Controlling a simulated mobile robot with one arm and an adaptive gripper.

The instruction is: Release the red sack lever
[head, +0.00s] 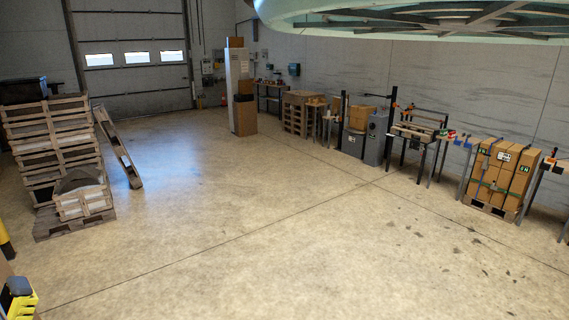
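I cannot make out a red sack lever in the head view. Small red or orange parts (452,134) show on the stands along the right wall, too small to identify. My gripper is not in view.
Stacked wooden pallets (52,150) stand at the left, with a tilted pallet (119,148) beside them. Strapped cartons (500,172) and workbenches (415,130) line the right wall. A large pale green rimmed structure (330,10) overhangs the top right. The middle floor is clear.

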